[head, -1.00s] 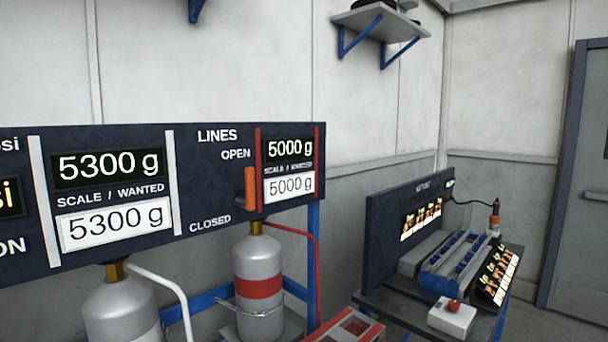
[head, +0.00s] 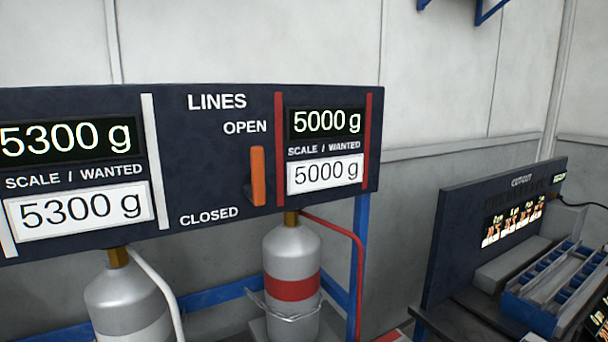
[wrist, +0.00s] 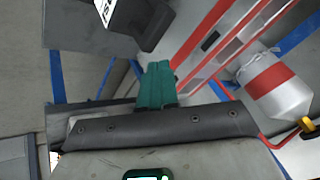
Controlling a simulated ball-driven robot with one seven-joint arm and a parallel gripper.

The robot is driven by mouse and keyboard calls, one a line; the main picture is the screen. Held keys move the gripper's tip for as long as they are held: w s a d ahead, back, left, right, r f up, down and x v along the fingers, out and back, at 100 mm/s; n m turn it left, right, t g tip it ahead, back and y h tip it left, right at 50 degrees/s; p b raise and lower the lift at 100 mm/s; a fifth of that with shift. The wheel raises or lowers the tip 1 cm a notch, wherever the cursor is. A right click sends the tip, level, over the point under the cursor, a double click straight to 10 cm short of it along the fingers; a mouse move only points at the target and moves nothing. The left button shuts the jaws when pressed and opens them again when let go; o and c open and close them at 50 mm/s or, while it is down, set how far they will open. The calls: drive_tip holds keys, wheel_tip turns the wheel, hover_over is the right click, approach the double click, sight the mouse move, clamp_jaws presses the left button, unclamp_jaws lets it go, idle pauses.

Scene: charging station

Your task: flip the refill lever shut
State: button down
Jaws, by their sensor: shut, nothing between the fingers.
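The refill lever (head: 258,176) is an orange upright handle on the dark panel (head: 215,150) in the head view. It stands between the words OPEN above and CLOSED below, with its top near OPEN. My gripper (wrist: 157,68) shows only in the wrist view, with its green fingers together and nothing between them. The lever cannot be made out in the wrist view, so the distance between gripper and lever cannot be told.
A grey cylinder with a red band (head: 291,289) stands below the panel, with a red hose (head: 345,240) beside it. It also shows in the wrist view (wrist: 273,80). Another grey cylinder (head: 125,305) stands left. A bench with a dark board (head: 470,240) is at right.

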drive_tip(key=w+a+r+m+y, duration=0.1)
drive_tip(key=w+a+r+y, duration=0.25)
drive_tip(key=w+r, duration=0.65)
drive_tip(key=w+a+r+g+y, duration=0.1)
drive_tip(key=a+r, duration=0.4)
drive_tip(key=r, duration=0.6)
drive_tip(key=w+a+r+n+g+y, duration=0.1)
drive_tip(key=w+a+r+y, duration=0.3)
drive_tip(key=r, duration=0.7)
drive_tip(key=w+a+r+y, duration=0.2)
drive_tip(key=a+r+y, duration=0.3)
drive_tip(key=r, duration=0.7)
drive_tip(key=shift+w+a+n+g+y, duration=0.2)
drive_tip(key=shift+a+n+g+y, duration=0.1)
drive_tip(key=shift+a+g+y, duration=0.15)
drive_tip(key=shift+r, duration=0.1)
drive_tip(key=p, duration=0.5)
approach(258, 177)
drive_tip(key=w+a+r, duration=0.2)
drive_tip(key=w+a, duration=0.2)
drive_tip(key=a, duration=0.1)
drive_tip(key=shift+s+a, duration=0.15)
drive_tip(key=shift+s, duration=0.3)
